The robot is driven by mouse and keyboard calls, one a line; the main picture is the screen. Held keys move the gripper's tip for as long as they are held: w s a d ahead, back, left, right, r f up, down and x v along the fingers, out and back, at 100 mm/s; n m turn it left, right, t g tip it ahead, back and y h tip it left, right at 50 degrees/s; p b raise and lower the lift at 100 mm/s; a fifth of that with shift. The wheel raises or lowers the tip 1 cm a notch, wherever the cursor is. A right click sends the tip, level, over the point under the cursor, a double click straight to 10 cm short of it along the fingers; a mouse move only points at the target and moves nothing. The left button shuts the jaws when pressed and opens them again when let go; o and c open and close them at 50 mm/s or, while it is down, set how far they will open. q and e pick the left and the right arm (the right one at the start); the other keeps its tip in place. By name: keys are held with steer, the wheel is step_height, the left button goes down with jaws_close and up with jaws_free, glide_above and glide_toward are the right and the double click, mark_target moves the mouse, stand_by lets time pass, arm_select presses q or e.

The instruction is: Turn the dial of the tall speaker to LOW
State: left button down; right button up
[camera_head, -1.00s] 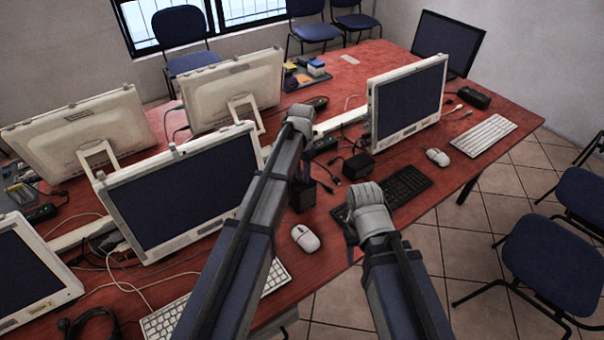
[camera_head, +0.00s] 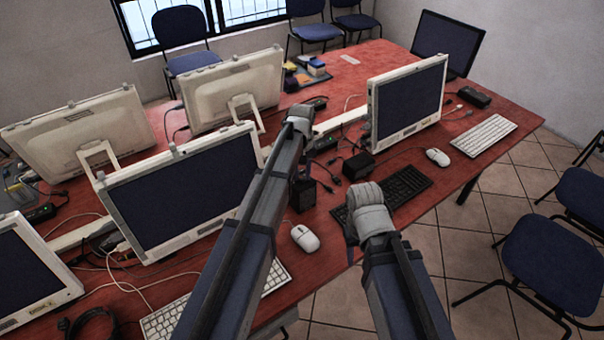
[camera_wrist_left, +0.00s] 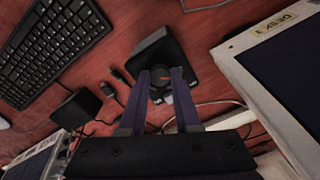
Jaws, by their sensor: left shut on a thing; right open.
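The tall speaker is a black box (camera_wrist_left: 178,55) in the left wrist view, with a dial (camera_wrist_left: 160,80) carrying an orange mark on its face. My left gripper (camera_wrist_left: 160,72) is shut on the dial, one finger on each side of it. In the head view the speaker (camera_head: 303,193) stands on the red table, partly hidden by my left arm, whose fingertips are out of sight there. The dial's lettering is too small to read. My right gripper (camera_head: 350,236) is open and empty near the front table edge, its fingers mostly hidden behind its wrist.
A second, lower black box (camera_head: 358,166) stands to the right, by a black keyboard (camera_head: 405,187) and loose cables. Monitors (camera_head: 185,195) (camera_head: 407,98) stand either side. A white mouse (camera_head: 305,238) lies in front of the speaker.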

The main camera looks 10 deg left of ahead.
mark_target(302, 177)
arm_select(q)
steer(key=shift+n, duration=0.6)
steer(key=c, duration=0.6)
jaws_free()
steer(key=shift+r, duration=0.1)
step_height(302, 177, up, 8)
steer(key=p, duration=0.8)
steer(key=shift+f, duration=0.2)
